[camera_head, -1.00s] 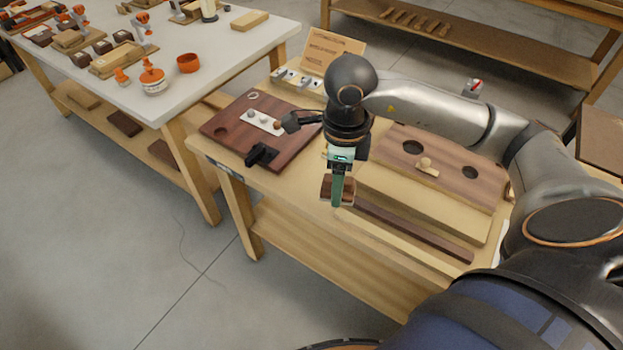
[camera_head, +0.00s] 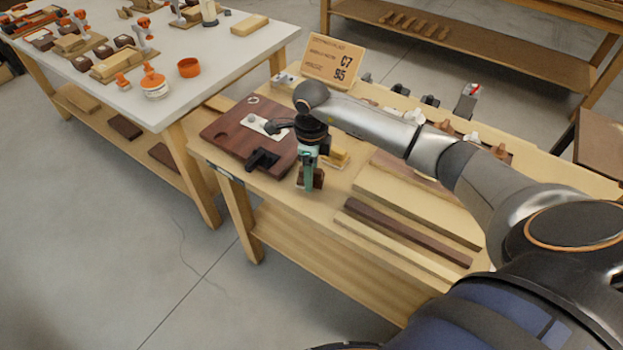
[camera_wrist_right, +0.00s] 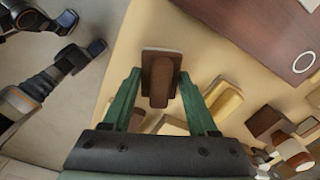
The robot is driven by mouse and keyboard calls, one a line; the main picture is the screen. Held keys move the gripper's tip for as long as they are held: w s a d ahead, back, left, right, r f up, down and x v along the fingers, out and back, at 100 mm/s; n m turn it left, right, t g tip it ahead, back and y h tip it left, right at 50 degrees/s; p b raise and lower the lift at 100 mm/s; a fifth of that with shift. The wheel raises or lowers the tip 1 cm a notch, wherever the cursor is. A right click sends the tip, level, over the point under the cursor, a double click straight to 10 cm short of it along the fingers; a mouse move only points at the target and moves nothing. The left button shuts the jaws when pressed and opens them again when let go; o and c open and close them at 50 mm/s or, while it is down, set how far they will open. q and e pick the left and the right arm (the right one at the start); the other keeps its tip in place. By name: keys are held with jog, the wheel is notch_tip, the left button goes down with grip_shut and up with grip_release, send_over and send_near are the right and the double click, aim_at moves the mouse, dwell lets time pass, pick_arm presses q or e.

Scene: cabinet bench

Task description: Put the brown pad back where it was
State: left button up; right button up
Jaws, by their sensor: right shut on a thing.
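The brown pad (camera_head: 318,180) is a small dark block with a raised narrower bar on a wider plate, seen in the right wrist view (camera_wrist_right: 160,78). My right gripper (camera_head: 308,184) is shut on it, with its green fingers on either side of the pad in the right wrist view (camera_wrist_right: 158,88). The gripper points down over the front left part of the bench. I cannot tell whether the pad touches the bench top. My left gripper is not seen in the head view.
A dark red-brown board (camera_head: 228,135) with a black handle-like piece (camera_head: 263,160) lies left of the gripper. A yellow block (camera_head: 340,157) is close to its right. Long dark and pale strips (camera_head: 408,232) lie further right. A sign (camera_head: 333,60) stands behind.

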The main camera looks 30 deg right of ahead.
notch_tip(320, 180, down, 2)
jog(key=shift+s+f, duration=0.1)
jog(key=shift+f, duration=0.1)
jog(key=shift+f, duration=0.1)
jog(key=shift+f, duration=0.15)
jog(key=o, duration=1.2)
